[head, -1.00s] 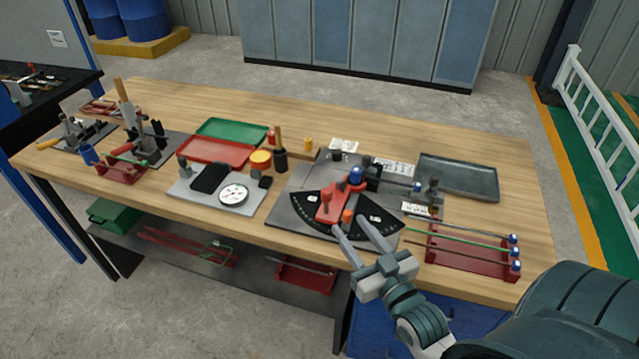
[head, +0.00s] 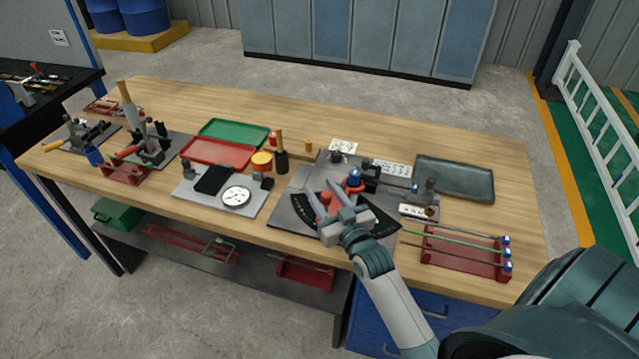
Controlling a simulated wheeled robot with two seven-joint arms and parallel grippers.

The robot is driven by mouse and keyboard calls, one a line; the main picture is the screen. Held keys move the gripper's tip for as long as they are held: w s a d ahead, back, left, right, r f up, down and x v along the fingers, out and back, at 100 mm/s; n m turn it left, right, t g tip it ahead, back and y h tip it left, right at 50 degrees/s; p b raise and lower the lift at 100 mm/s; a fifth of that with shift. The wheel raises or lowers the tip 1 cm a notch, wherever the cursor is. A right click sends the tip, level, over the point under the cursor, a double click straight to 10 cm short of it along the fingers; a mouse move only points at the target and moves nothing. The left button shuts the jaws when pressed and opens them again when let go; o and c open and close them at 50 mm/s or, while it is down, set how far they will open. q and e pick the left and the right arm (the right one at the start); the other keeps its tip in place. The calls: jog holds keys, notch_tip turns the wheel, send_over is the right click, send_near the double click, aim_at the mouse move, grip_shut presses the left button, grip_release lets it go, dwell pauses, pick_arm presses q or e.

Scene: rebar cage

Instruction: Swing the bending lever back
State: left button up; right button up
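The bending lever (head: 325,201) is red and sits on the bender plate, with a blue knob (head: 354,179) at its pivot end. A black dial with white marks (head: 375,222) lies under it. My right gripper (head: 326,187) is over the lever from the front, its two fingers apart. A red post of the lever shows between the fingers. The gripper body hides most of the lever, and I cannot tell whether the fingers touch it. My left gripper is not in view.
A red rack with several rods (head: 463,258) stands to the right, and a dark tray (head: 455,180) behind it. A grey plate with a dial gauge (head: 236,196) lies to the left. Red (head: 218,151) and green (head: 234,132) trays stand farther left. The bench's back strip is mostly clear.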

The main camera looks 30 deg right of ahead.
jog(key=shift+w, duration=0.9)
grip_shut()
jog(key=shift+w+d, duration=0.1)
jog(key=shift+d, duration=0.05)
